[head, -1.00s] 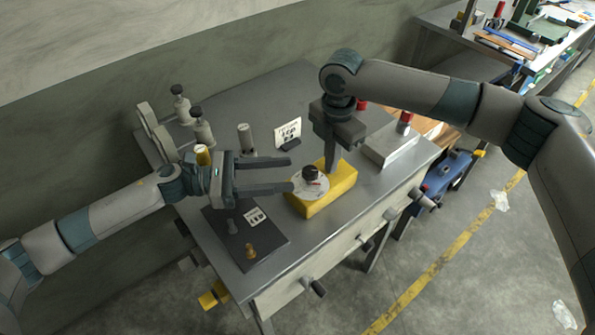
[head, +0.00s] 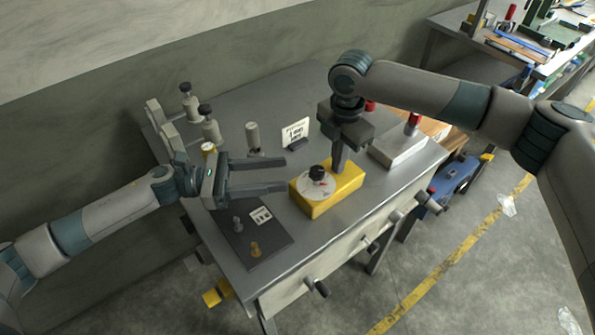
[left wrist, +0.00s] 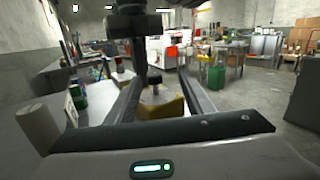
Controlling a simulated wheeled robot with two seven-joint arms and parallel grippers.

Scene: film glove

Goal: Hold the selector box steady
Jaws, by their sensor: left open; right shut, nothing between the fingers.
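The selector box (head: 341,192) is yellow, with a round white dial and a black knob (head: 317,173) on its top. It sits on the metal bench. My left gripper (head: 287,174) is open, its fingers pointing at the box's left side with a small gap. In the left wrist view the box (left wrist: 175,107) shows ahead between the two fingers. My right gripper (head: 339,167) is shut and points down at the box's back edge, beside the dial. I cannot tell whether its tip touches the box.
A dark mat (head: 262,247) with small pegs lies at the front left of the bench. A small white card (head: 296,133) stands behind the box. A grey block with a red knob (head: 397,151) stands to the right. Several grey cylinders stand at the back left.

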